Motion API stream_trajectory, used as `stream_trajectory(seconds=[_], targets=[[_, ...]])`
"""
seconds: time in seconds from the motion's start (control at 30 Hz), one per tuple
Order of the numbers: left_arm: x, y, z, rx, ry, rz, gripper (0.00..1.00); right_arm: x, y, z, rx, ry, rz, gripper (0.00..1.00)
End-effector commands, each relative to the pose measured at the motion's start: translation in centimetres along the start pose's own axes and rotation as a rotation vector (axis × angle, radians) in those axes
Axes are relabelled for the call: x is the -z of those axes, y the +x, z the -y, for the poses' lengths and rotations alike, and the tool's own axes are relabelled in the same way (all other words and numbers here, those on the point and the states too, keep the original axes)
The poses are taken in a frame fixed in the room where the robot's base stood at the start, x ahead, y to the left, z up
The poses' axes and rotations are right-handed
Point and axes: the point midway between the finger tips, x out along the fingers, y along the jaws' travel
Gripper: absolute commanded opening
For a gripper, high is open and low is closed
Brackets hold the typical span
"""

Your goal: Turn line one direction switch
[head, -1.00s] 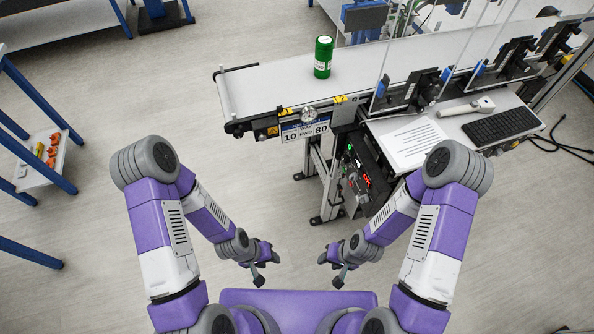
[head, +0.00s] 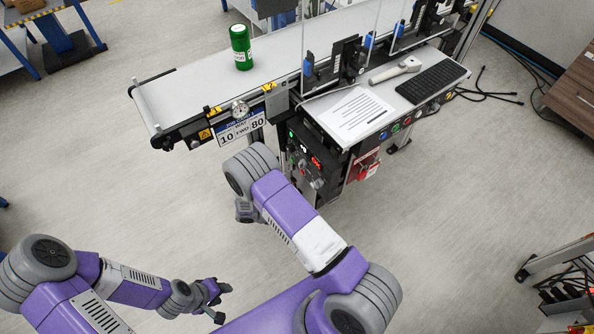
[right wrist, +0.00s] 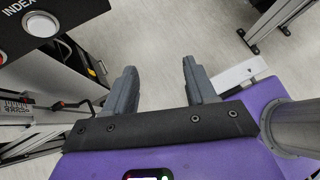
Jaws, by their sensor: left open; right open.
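The line's control box (head: 318,160) hangs under the conveyor, with a lit red display, a green light and small knobs; I cannot tell which knob is the direction switch. In the right wrist view a panel corner (right wrist: 78,12) shows a white round button under the word INDEX and a red one. My right gripper (right wrist: 160,88) is open and empty, to the right of that panel; in the head view my right arm mostly hides it. My left gripper (head: 218,300) is open and empty, low over the floor.
The conveyor belt (head: 190,95) carries a green canister (head: 240,47). A side shelf (head: 385,90) holds a paper sheet (head: 358,113), a scanner (head: 396,70) and a keyboard (head: 432,80). A red box (head: 365,166) hangs beside the control box. The floor in front is clear.

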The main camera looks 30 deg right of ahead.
Motion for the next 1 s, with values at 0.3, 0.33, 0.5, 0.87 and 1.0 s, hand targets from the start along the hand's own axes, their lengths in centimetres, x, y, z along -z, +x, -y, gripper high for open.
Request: stream_trajectory(seconds=[0.3, 0.33, 0.5, 0.87, 1.0], targets=[[0.1, 2.1, 0.8, 0.0, 0.0, 0.0, 0.43, -5.5, -9.4, -9.9, -0.385, -0.026, 0.593, 0.56], [0.1, 2.2, 0.8, 0.0, 0.0, 0.0, 0.43, -5.7, -10.1, -10.2, -0.4, -0.021, 0.618, 0.56], [0.1, 2.3, 0.9, 0.0, 0.0, 0.0, 0.43, -6.8, -10.8, -11.0, -0.426, -0.008, 0.673, 0.56], [0.1, 2.7, 1.0, 0.0, 0.0, 0.0, 0.43, -10.1, -6.9, -13.0, -0.423, -0.008, 0.67, 0.56], [0.1, 2.8, 1.1, 0.0, 0.0, 0.0, 0.43, -10.7, -6.2, -13.4, -0.424, -0.009, 0.668, 0.56]])
